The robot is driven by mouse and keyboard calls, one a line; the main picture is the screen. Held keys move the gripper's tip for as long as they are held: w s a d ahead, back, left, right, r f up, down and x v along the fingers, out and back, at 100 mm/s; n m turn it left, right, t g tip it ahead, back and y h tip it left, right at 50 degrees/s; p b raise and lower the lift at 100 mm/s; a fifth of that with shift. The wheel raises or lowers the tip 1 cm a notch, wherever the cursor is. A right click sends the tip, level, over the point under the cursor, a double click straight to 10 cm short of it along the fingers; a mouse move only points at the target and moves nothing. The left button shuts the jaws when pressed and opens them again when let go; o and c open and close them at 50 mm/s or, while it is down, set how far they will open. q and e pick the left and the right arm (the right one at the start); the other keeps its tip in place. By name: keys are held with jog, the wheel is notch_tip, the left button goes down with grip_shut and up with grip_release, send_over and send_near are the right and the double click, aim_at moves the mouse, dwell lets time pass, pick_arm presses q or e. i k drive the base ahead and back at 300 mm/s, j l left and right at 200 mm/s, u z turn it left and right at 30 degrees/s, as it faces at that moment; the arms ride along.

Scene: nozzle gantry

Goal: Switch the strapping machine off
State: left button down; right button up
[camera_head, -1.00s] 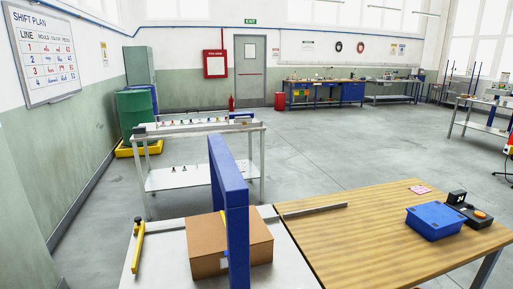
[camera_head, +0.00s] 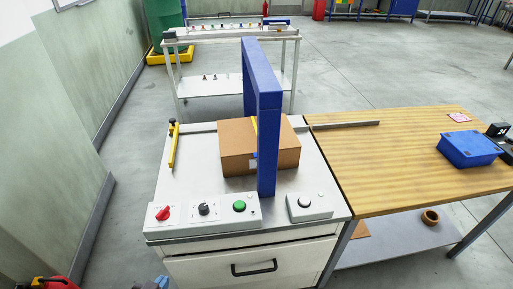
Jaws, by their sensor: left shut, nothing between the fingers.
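The strapping machine is a pale cabinet with a white top (camera_head: 195,180) and a blue arch (camera_head: 264,120) over it. A brown cardboard box (camera_head: 235,160) sits under the arch. The control panel (camera_head: 180,217) at the front left edge carries a red rotary switch (camera_head: 163,213), a black knob (camera_head: 204,209) and a green button (camera_head: 239,206). My left gripper (camera_head: 155,284) just shows at the bottom edge, shut and empty, below and apart from the panel. My right gripper is out of view.
A wooden table (camera_head: 395,160) with a blue bin (camera_head: 469,149) adjoins the machine's right side. A yellow lever (camera_head: 174,148) stands at the top's left. A white trolley (camera_head: 215,85) is behind. A red object (camera_head: 55,283) is at bottom left. The left floor is clear.

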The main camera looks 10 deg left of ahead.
aim_at(165, 213)
jog(key=j+u, duration=0.15)
jog(key=u, duration=0.9)
